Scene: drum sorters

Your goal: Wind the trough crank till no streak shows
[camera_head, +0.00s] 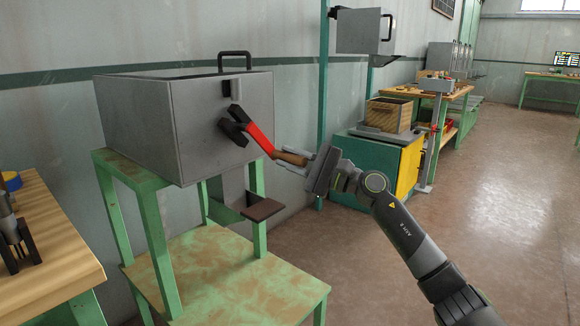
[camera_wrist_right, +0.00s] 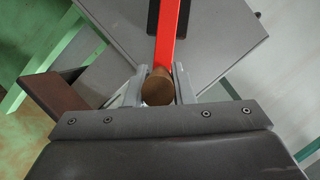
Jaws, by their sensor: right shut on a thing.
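The trough (camera_head: 222,122) is a grey metal box on a green stand, with a black handle on top. Its crank has a red arm (camera_head: 260,139) that slopes down to the right from a black hub (camera_head: 234,128) on the trough's face. My right gripper (camera_head: 303,160) is shut on the crank's brown wooden grip (camera_head: 287,157). In the right wrist view the grip (camera_wrist_right: 158,87) sits between the two fingers, with the red arm (camera_wrist_right: 171,35) beyond it. The inside of the trough is hidden, and no streak can be seen.
The green stand (camera_head: 220,285) has a low shelf and a small brown ledge (camera_head: 262,209) below the crank. A wooden bench (camera_head: 45,235) is at the left. A green and yellow cabinet (camera_head: 385,165) with a wooden crate (camera_head: 388,114) stands behind my right gripper. Open floor lies to the right.

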